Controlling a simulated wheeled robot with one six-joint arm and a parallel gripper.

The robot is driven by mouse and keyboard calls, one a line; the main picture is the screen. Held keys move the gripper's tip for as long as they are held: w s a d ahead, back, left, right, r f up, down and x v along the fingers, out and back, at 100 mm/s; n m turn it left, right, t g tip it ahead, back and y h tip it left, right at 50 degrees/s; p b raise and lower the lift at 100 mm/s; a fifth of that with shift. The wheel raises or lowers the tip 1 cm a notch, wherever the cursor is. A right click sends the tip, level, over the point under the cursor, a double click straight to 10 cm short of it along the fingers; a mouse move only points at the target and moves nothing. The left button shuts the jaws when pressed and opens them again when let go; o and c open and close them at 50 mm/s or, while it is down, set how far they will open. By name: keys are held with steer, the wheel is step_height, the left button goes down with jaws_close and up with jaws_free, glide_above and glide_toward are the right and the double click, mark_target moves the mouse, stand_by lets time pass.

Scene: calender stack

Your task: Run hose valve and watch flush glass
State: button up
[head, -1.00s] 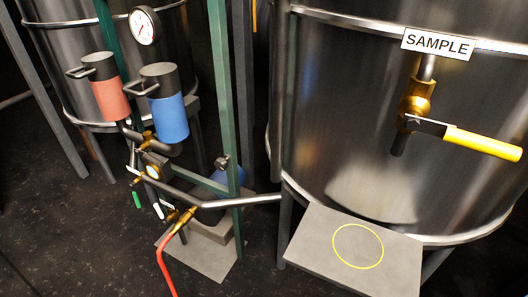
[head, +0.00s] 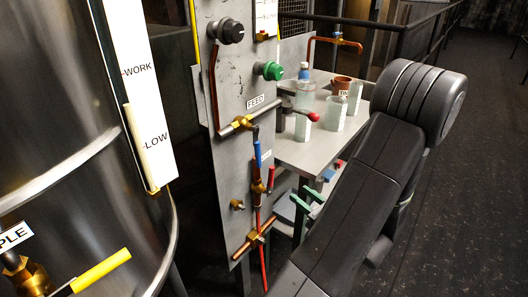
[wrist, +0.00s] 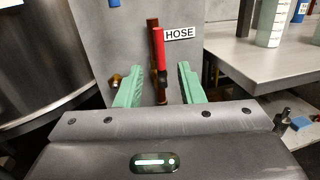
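The hose valve shows in the wrist view as a red handle (wrist: 159,48) standing upright beside a HOSE label (wrist: 179,33). In the head view a red handle (head: 271,179) sits on the grey panel, above a red hose (head: 264,268). My gripper (wrist: 160,68) is open and empty, with its green fingers on either side of the red handle in the picture. I see no contact. In the head view the green fingers (head: 307,201) are just right of the panel's lower part. I cannot identify the flush glass.
A steel tank (head: 75,160) with WORK and LOW marks and a yellow handle (head: 100,270) is at left. The grey panel (head: 222,150) has a FEED label and a blue handle (head: 258,154). A table (head: 300,155) with beakers stands behind. Floor at right is clear.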

mark_target(273, 173)
steer(key=shift+s+d+r+p, duration=0.2)
steer(key=shift+s+r+p, duration=0.05)
steer(key=shift+r+p, duration=0.3)
steer(key=x, duration=1.3)
steer(key=shift+w+a+f, duration=0.3)
steer(key=shift+f, duration=0.1)
steer(key=shift+c, duration=0.4)
jaws_close()
